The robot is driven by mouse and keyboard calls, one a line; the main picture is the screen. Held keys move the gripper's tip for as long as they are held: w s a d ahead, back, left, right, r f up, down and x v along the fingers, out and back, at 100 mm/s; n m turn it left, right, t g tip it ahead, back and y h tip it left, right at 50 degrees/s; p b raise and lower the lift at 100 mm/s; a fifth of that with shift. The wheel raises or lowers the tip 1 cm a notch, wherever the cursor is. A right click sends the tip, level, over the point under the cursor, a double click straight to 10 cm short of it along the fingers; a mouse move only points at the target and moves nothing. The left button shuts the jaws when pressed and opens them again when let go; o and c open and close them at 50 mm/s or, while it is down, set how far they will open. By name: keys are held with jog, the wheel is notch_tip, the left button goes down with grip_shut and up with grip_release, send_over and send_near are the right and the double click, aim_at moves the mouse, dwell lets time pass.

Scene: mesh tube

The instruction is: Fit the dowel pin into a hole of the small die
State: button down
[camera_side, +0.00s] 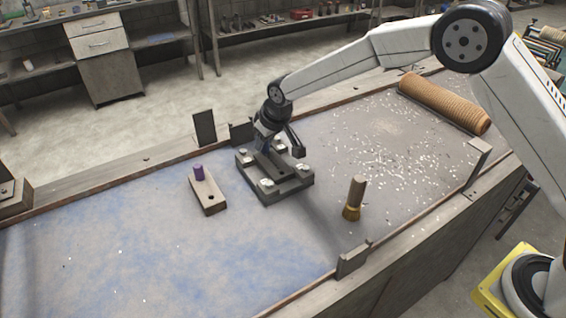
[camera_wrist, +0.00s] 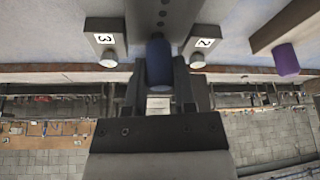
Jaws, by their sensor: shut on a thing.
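My gripper (camera_wrist: 158,88) is shut on a dark blue dowel pin (camera_wrist: 158,62) in the wrist view; the pin stands out past the fingertips. In the side view my gripper (camera_side: 268,140) is low over a dark base plate (camera_side: 290,189) with light round-topped posts at its corners. A dark bar with a row of holes, seemingly the small die (camera_side: 279,172), lies across this plate. It also shows in the wrist view (camera_wrist: 162,12), beyond the pin's end. I cannot tell whether the pin touches it; the pin's tip hides what lies behind.
A wooden block (camera_side: 207,200) with a purple pin (camera_side: 199,173) standing in it and an open hole is left of the plate. A brush (camera_side: 355,196) stands upright at right. A ribbed roll (camera_side: 443,103) lies at the far right edge. The front left tabletop is clear.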

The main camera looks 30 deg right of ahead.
jog(key=shift+f, duration=0.45)
dwell(0.6)
jog(key=shift+c, duration=1.8)
grip_release()
jog(key=shift+r, duration=0.15)
jog(key=v, duration=0.7)
jog(key=shift+s+r, duration=0.2)
jog(key=shift+r, duration=0.05)
jog(key=s+d+f+m, duration=0.1)
jog(key=s+d, duration=0.4)
jog(key=s, duration=0.4)
jog(key=s+d+f+m+g, duration=0.1)
jog(key=s+d, duration=0.5)
jog(key=s, duration=0.3)
jog(key=s+d+f+m+h, duration=0.1)
jog(key=s+d, duration=0.4)
jog(key=s, duration=0.5)
jog(key=shift+f+g, duration=0.2)
jog(key=shift+g, duration=0.1)
jog(key=shift+d, duration=0.15)
